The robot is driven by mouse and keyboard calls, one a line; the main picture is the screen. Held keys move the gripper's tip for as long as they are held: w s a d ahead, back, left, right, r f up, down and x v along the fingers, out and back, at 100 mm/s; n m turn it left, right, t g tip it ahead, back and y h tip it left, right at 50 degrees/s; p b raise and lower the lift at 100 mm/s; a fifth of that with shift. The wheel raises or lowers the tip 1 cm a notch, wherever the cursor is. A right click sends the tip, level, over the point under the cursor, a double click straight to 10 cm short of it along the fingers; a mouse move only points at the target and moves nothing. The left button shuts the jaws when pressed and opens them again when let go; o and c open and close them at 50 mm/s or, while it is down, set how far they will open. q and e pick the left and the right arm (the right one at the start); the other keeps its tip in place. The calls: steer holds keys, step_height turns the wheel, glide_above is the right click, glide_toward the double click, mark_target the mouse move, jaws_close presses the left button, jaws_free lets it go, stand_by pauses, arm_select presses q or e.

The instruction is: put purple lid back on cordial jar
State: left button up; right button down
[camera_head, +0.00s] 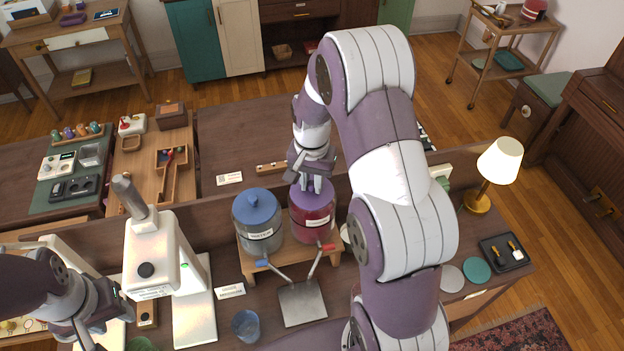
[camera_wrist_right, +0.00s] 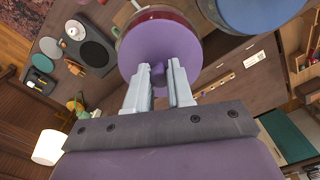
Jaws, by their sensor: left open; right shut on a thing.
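The cordial jar (camera_head: 312,225), glass with dark red contents and a white label, stands on a small wooden stand on the table. The purple lid (camera_head: 324,198) is over its mouth, roughly level; I cannot tell whether it is fully seated. My right gripper (camera_head: 312,184) comes from above and is shut on the lid's knob. In the right wrist view the knob (camera_wrist_right: 158,72) sits between the fingertips, with the lid's disc (camera_wrist_right: 160,42) covering most of the jar top (camera_wrist_right: 150,14). My left gripper (camera_head: 112,312) is open and empty at the lower left, far from the jar.
A blue-lidded jar (camera_head: 258,232) stands close left of the cordial jar on the wooden stand (camera_head: 290,268). Red and blue tap handles and a metal tray (camera_head: 302,302) are in front. A white machine (camera_head: 160,255), a blue cup (camera_head: 246,326) and a lamp (camera_head: 497,165) stand around.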

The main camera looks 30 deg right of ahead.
steer(key=shift+f, duration=0.4)
steer(key=c, duration=0.9)
jaws_free()
step_height(320, 180, up, 6)
steer(key=p, duration=0.5)
steer(key=shift+r, duration=0.1)
